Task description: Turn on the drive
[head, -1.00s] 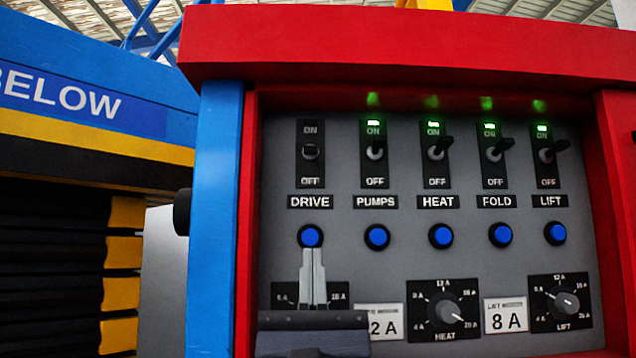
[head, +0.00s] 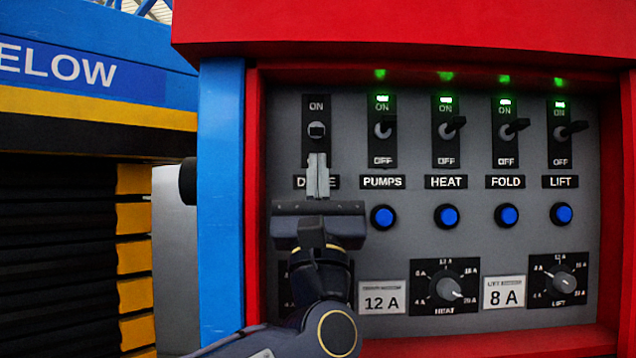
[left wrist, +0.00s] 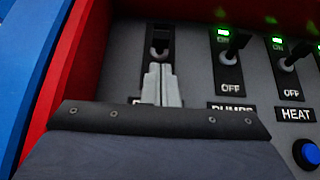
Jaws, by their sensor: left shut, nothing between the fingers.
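The DRIVE switch (head: 316,130) is at the far left of the row on the grey panel (head: 345,225), and no green light shows above it. My left gripper (head: 317,158) is shut and empty, its fingertips pointing up just below the switch lever. In the left wrist view the fingertips (left wrist: 160,68) are right under the DRIVE lever (left wrist: 160,50); I cannot tell whether they touch it. The gripper covers part of the DRIVE label and hides the blue button and dial below it. My right gripper is not in view.
The PUMPS (head: 383,130), HEAT (head: 447,130), FOLD (head: 508,130) and LIFT (head: 563,130) switches have lit green lights. A red frame (head: 400,30) juts out around the panel. A blue post (head: 221,200) stands at its left.

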